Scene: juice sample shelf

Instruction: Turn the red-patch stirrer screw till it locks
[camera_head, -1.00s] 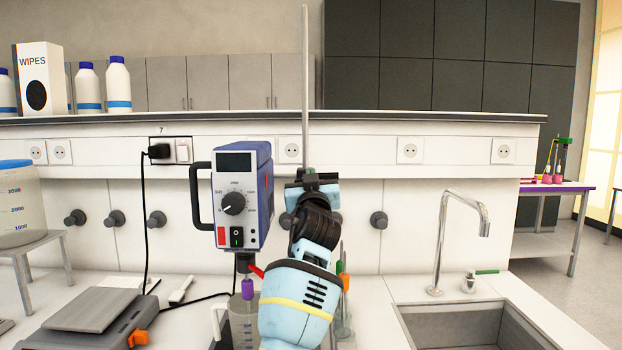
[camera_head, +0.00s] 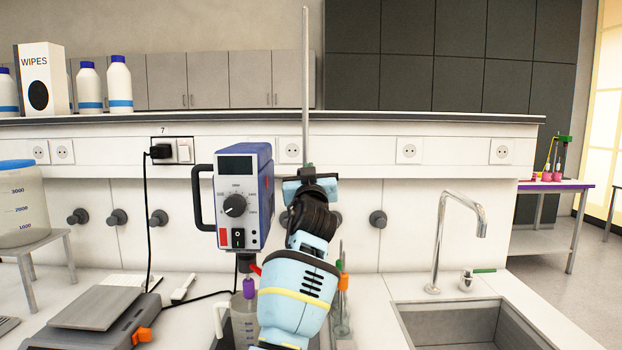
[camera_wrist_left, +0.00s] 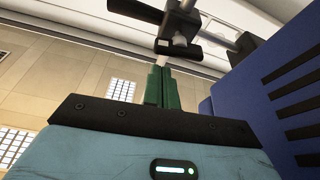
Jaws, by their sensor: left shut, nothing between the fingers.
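The stirrer (camera_head: 237,196) is a blue-sided box with a grey front, a dial and a red patch (camera_head: 223,238) low on its front. It hangs beside a tall upright rod (camera_head: 305,90). In the left wrist view its blue vented housing (camera_wrist_left: 270,100) fills the right side. A black cross-shaped clamp part (camera_wrist_left: 178,48), which looks like the screw, shows at the top there. My left gripper (camera_head: 309,172) is at the rod, right of the stirrer. Its green fingers (camera_wrist_left: 162,88) are together and empty, pointing at the clamp part; contact cannot be told. My arm hides much of the clamp in the head view.
A beaker (camera_head: 244,318) stands under the stirrer, partly behind my arm. A balance (camera_head: 95,310) stands left, a sink (camera_head: 455,325) with a tap (camera_head: 475,220) right. A black cable (camera_head: 146,220) hangs from the wall socket.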

